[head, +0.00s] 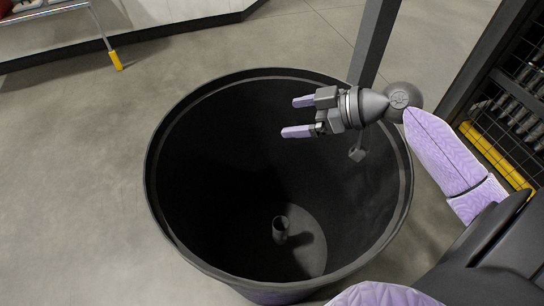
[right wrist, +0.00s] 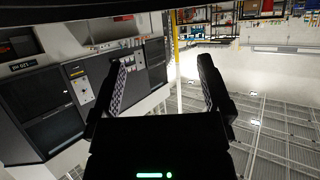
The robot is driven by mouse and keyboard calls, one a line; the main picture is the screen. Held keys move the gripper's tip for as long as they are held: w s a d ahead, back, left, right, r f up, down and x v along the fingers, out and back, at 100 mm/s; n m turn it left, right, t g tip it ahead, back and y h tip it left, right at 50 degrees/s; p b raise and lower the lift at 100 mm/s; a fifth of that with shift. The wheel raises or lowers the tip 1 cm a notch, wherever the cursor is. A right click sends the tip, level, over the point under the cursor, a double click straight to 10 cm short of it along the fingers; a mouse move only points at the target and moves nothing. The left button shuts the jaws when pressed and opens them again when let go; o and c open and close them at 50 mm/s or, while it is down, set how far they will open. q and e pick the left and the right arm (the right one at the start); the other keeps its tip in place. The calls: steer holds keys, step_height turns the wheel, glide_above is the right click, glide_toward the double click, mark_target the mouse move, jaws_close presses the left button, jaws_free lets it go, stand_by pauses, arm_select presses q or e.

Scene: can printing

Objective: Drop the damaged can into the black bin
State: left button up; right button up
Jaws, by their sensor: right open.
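The black bin (head: 165,200) is a large round open container in the middle of the head view. A small dark can (head: 280,229) stands upright on the bin's floor, in the lit patch; damage on it is too small to make out. My right gripper (head: 290,117) is above the bin's opening, toward its far right side, with its two lilac fingers pointing left. It is open and empty, well above the can. In the right wrist view the gripper fingers (right wrist: 160,85) are spread with nothing between them. My left gripper is not in view.
A dark rack with mesh and yellow trim (head: 500,155) stands at the right, and a grey post (head: 374,45) rises behind the bin. A bench leg with a yellow foot (head: 115,60) is at the upper left. The grey floor left of the bin is clear.

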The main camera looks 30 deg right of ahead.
steer(key=p+v, duration=0.2)
steer(key=v, duration=0.5)
steer(key=shift+s+d+r+p, duration=0.15)
steer(key=shift+s+d+p, duration=0.05)
steer(key=shift+s+p, duration=0.1)
